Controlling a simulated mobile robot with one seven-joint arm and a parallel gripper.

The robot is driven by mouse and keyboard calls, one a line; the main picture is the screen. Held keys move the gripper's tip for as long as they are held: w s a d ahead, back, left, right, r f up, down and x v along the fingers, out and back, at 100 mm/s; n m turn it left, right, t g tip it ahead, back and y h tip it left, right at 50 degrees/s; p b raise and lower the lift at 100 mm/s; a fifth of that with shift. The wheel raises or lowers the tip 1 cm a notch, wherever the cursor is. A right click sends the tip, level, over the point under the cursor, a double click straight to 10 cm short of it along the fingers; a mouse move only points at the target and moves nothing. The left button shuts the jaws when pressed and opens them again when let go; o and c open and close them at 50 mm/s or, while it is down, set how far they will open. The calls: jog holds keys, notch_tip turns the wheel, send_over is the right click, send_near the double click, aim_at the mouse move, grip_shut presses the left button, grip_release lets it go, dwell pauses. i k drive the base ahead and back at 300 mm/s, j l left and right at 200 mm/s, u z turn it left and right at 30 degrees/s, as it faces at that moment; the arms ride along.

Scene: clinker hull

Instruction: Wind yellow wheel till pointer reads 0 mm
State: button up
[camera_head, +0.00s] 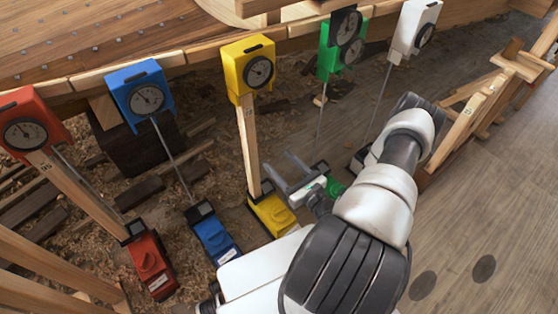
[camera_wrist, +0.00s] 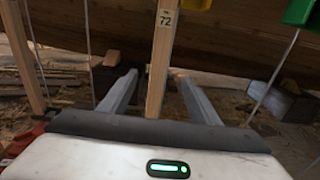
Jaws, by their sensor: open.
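The yellow gauge head (camera_head: 249,66) has a round dial and sits atop a wooden post (camera_head: 250,145). Its pointer is too small to read. At the post's foot is a yellow base block (camera_head: 268,208) with a raised yellow wheel (camera_head: 281,214). My gripper (camera_head: 279,162) is open and empty, above and to the right of the base block, with its fingers pointing toward the post. In the wrist view the post (camera_wrist: 161,55), marked 72, stands between my gripper's fingers (camera_wrist: 156,77); I cannot tell how far beyond the tips. The wheel is not visible there.
Similar gauges stand alongside: red (camera_head: 28,122) and blue (camera_head: 141,92) to the left, green (camera_head: 340,45) and white (camera_head: 414,28) to the right. Red (camera_head: 148,264) and blue (camera_head: 214,238) base blocks stand left of the yellow one. The planked hull (camera_head: 110,30) runs behind.

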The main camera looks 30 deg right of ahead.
aim_at(280, 214)
jog(key=k+l, duration=0.1)
jog(key=k, duration=0.3)
jog(key=k+l, duration=0.15)
jog(key=k, duration=0.25)
jog(key=k+z, duration=0.15)
jog(key=i+u, duration=0.15)
jog(key=k, duration=0.05)
